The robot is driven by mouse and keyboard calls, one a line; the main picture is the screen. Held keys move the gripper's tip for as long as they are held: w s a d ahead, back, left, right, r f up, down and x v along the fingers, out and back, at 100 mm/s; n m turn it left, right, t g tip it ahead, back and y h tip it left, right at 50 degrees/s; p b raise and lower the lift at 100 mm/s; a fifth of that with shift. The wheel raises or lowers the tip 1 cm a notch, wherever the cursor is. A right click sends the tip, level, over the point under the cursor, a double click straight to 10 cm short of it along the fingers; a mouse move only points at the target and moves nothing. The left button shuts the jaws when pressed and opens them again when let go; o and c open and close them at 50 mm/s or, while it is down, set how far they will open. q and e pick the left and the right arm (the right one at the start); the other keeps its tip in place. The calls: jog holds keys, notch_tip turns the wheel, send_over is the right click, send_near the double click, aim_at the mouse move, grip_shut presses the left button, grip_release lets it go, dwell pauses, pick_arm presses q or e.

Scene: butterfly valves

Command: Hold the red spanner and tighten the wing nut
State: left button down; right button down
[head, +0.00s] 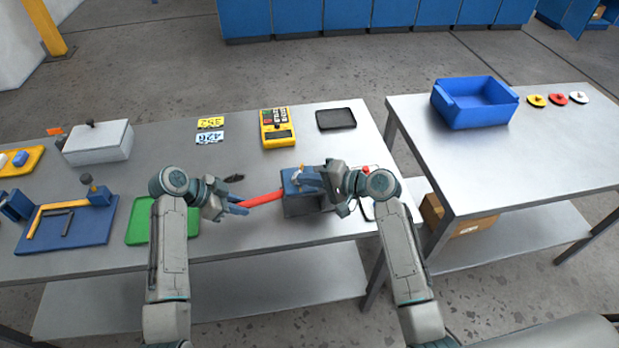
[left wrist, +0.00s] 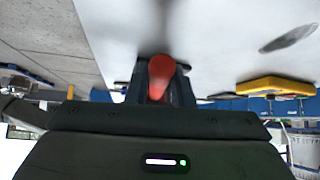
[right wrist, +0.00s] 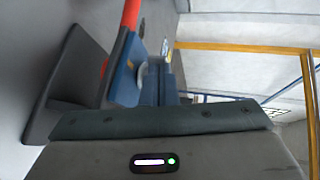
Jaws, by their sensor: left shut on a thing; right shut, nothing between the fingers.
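The red spanner (head: 265,198) runs from my left gripper (head: 238,204) to the blue and grey valve stand at the front of the table. My left gripper is shut on its handle; in the left wrist view the red handle (left wrist: 160,75) sits between the fingers. My right gripper (head: 304,179) is shut and empty at the top of the stand's grey block (head: 303,207). In the right wrist view its fingers (right wrist: 166,82) are beside the blue part (right wrist: 124,82), with the spanner (right wrist: 130,18) above. The wing nut cannot be made out clearly; my right gripper covers that area.
A green tray (head: 134,236) and a blue fixture board (head: 82,240) lie left. A yellow meter (head: 277,128), a dark tablet (head: 336,119) and number cards (head: 210,131) lie behind. A blue bin (head: 474,103) stands on the right table (head: 530,160), across a gap.

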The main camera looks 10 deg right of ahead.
jog(key=shift+s+a+m+t+h, duration=0.1)
jog(key=shift+a+m+t+h, duration=0.05)
jog(key=shift+m+t+h, duration=0.3)
jog(key=shift+s+a+m+t+h, duration=0.15)
jog(key=shift+a+m+t+h, duration=0.3)
jog(key=shift+m+t, duration=0.35)
jog(key=shift+a, duration=0.7)
jog(key=shift+w+a, duration=0.35)
jog(key=shift+a, duration=0.5)
jog(key=shift+d, duration=0.1)
